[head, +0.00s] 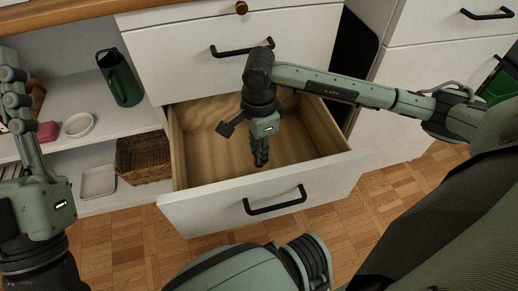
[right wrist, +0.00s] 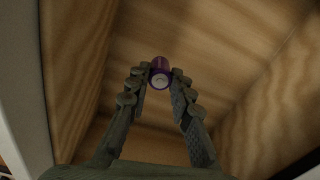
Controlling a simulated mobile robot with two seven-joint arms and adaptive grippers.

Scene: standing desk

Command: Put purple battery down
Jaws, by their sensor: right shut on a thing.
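The purple battery (right wrist: 160,72) shows in the right wrist view, held between the fingertips of my right gripper (right wrist: 160,82), with its round end facing the camera. In the head view my right gripper (head: 261,160) points down inside the open drawer (head: 195,150); the battery cannot be made out there. The drawer's wooden floor (head: 310,135) looks bare around the gripper. My left gripper (head: 20,110) is at the left edge of the head view, in front of the shelves, pointing up; its fingers are partly cut off and I cannot tell whether they are apart.
The drawer's white front (head: 265,200) has a black handle (head: 275,201). A closed drawer (head: 180,50) is above it. On the shelves at left stand a green pitcher (head: 119,77), a white bowl (head: 78,125), a wicker basket (head: 143,159) and a white tray (head: 98,182).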

